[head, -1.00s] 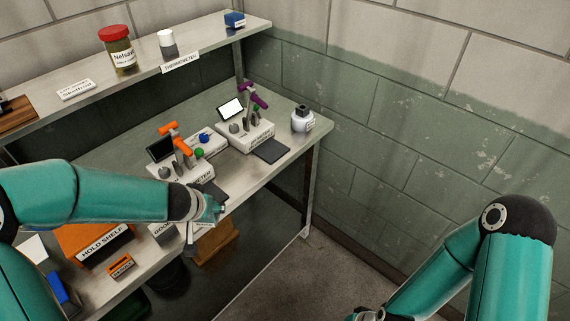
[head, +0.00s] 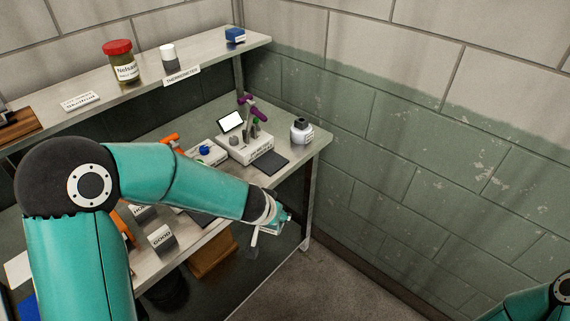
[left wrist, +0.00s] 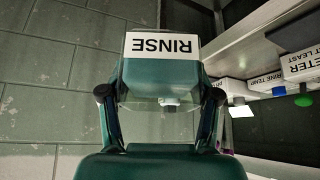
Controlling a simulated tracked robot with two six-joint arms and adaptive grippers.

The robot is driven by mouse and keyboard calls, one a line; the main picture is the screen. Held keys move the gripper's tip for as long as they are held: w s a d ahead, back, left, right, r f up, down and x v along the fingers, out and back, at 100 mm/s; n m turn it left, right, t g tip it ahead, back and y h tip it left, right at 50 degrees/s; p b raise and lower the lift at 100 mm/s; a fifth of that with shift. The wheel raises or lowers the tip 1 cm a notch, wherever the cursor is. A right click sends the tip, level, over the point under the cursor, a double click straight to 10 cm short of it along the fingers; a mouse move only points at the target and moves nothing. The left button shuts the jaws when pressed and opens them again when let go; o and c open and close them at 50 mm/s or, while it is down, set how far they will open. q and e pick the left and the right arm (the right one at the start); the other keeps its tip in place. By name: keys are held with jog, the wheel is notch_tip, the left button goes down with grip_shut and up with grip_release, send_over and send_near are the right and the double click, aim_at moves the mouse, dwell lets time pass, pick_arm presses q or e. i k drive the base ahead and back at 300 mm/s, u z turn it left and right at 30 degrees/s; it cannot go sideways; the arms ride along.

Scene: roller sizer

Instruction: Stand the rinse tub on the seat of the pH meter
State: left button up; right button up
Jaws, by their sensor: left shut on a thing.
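My left gripper (head: 280,221) is shut on the rinse tub, out past the front edge of the bench. In the left wrist view the tub (left wrist: 162,46) has a white RINSE label, which reads upside down there, and clear walls between the fingers (left wrist: 162,106). One meter (head: 252,153) has a lit white screen, a purple clamp and a dark flat pad in front. Another has an orange clamp (head: 171,141) and is mostly hidden by my left arm. The left wrist view shows a label ending in METER (left wrist: 302,63). I cannot tell which is the pH meter. My right gripper is out of view.
A white bottle with a black cap (head: 301,132) stands near the bench's right end. A box with a blue knob (head: 205,151) sits between the meters. The shelf (head: 215,62) above holds a red-lidded jar (head: 120,62). Open floor lies right of the bench.

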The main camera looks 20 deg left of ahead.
aim_at(273, 162)
jog(key=i, duration=1)
jog(key=z, duration=0.05)
